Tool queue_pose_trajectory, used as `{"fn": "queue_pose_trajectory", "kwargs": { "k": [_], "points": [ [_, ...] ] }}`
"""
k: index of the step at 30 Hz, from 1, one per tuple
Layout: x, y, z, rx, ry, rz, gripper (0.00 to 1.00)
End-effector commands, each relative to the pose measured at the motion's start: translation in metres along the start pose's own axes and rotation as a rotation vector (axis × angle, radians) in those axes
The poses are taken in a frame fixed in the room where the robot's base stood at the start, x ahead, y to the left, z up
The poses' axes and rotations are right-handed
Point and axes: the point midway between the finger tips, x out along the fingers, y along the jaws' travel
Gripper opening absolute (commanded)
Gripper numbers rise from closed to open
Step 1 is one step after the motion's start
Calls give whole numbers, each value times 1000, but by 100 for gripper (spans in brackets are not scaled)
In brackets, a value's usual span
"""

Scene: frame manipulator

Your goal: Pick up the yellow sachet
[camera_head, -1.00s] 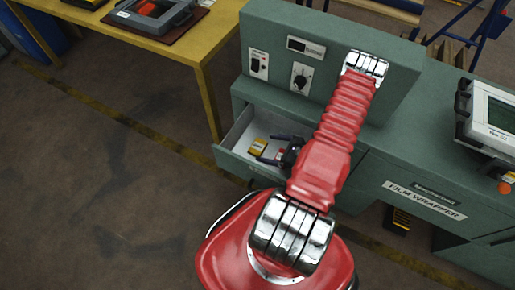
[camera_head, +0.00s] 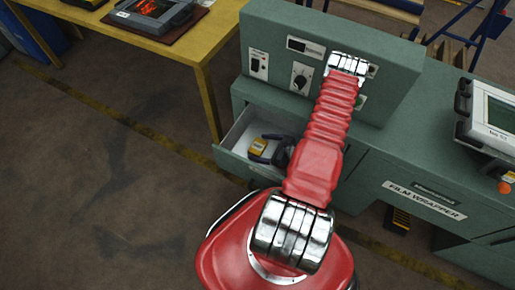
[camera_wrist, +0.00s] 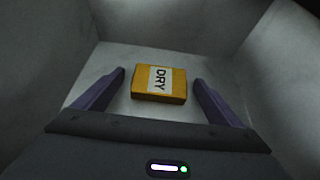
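The yellow sachet (camera_wrist: 159,84) lies on the light floor of an open drawer, with a white label reading "DRY". My gripper (camera_wrist: 159,88) is open in the wrist view, with one purple finger on each side of the sachet and a gap at both sides. In the head view my gripper (camera_head: 266,150) is inside the drawer (camera_head: 240,131), partly hidden by my red arm. The fingers do not touch the sachet.
The drawer walls (camera_wrist: 50,60) rise close around my gripper. The drawer belongs to a green cabinet marked "FILM WRAPPER" (camera_head: 424,199). A yellow table (camera_head: 170,48) stands at the upper left, and a grey device with a screen (camera_head: 488,118) sits at the right.

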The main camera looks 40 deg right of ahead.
Motion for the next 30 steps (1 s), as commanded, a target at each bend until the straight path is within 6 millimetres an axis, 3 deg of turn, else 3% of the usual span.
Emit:
{"fn": "queue_pose_trajectory", "kwargs": {
  "k": [17, 30],
  "points": [
    [0, 0, 0, 0, 0, 0, 49],
    [-3, -1, 6, -2, 0, -1, 48]
  ]
}}
